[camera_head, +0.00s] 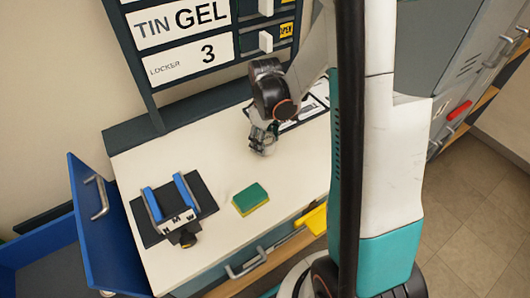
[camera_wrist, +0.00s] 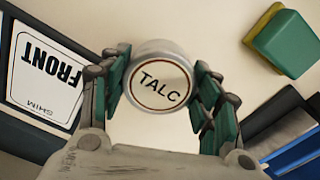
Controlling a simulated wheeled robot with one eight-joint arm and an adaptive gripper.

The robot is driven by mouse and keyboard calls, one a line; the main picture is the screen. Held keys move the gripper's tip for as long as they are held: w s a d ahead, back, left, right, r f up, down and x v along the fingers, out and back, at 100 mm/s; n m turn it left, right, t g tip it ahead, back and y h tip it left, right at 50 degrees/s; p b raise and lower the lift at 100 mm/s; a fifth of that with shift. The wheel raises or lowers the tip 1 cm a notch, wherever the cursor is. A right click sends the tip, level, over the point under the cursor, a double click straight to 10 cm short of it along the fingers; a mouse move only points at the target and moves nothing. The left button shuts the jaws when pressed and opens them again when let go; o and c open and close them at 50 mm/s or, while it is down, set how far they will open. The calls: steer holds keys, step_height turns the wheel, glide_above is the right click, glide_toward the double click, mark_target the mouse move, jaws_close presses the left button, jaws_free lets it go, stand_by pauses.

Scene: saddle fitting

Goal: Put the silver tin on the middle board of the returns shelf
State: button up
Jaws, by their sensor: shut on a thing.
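My gripper (camera_head: 262,143) is low over the white worktop, near its back edge. In the wrist view my gripper (camera_wrist: 160,78) has its green-padded fingers shut on both sides of a round silver tin (camera_wrist: 158,84). The tin has a pale lid marked TALC, facing the camera. In the head view the tin is small and mostly hidden by the fingers; I cannot tell if it touches the worktop. I cannot make out the returns shelf or its middle board for certain in either view.
On the worktop (camera_head: 225,165) lie a green and yellow sponge (camera_head: 250,199) and a black mat with a blue-railed holder (camera_head: 155,204). A FRONT card (camera_wrist: 45,75) is beside the gripper. A dark sign rack (camera_head: 190,65) stands behind. A blue panel with a handle (camera_head: 107,235) is at left.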

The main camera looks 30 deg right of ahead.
mark_target(265, 157)
steer(key=shift+f+b, duration=0.8)
steer(key=shift+f, duration=1.5)
steer(key=shift+f, duration=0.1)
steer(key=shift+f, duration=0.15)
steer(key=o, duration=1.1)
steer(key=shift+o, duration=0.3)
steer(key=shift+r, duration=0.2)
